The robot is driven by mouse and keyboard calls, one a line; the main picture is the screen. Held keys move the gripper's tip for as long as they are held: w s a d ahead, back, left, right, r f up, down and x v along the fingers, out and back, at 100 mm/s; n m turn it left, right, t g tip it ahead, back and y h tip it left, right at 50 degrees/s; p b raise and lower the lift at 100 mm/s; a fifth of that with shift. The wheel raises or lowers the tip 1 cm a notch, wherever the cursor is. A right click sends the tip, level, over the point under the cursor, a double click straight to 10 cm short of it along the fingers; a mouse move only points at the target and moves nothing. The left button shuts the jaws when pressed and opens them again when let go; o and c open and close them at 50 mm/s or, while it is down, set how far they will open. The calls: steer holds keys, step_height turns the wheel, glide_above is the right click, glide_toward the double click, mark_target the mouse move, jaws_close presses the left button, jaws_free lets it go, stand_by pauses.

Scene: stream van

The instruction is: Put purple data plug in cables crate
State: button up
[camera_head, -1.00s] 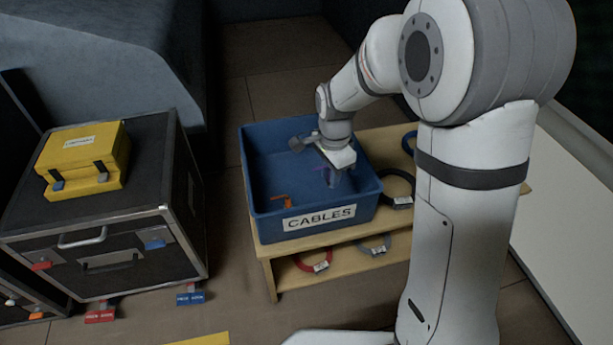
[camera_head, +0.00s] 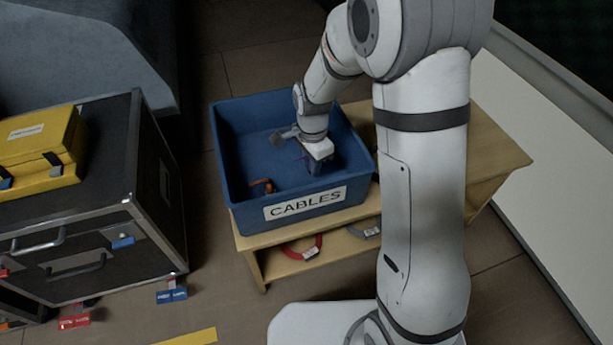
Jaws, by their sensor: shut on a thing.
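The cables crate (camera_head: 237,209) is a blue open bin with a white CABLES label, on a wooden bench. My gripper (camera_head: 314,170) is inside the crate's walls, low over its right part, pointing down. It is shut on the purple data plug (camera_head: 303,158), of which only a small dark purple bit shows by the fingers. The rest of the plug is hidden by my gripper. I cannot tell whether the plug touches the crate floor.
An orange item (camera_head: 265,185) lies in the crate near its front left. The wooden bench (camera_head: 490,150) holds red and grey cable coils on its lower shelf. A black case (camera_head: 110,180) with a yellow box (camera_head: 42,145) on it stands at the left.

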step_height(320, 180, down, 5)
steer(key=shift+f+b, duration=0.1)
steer(key=shift+b, duration=0.8)
steer(key=shift+d, duration=0.1)
steer(key=o, duration=1)
steer(key=shift+c, duration=0.2)
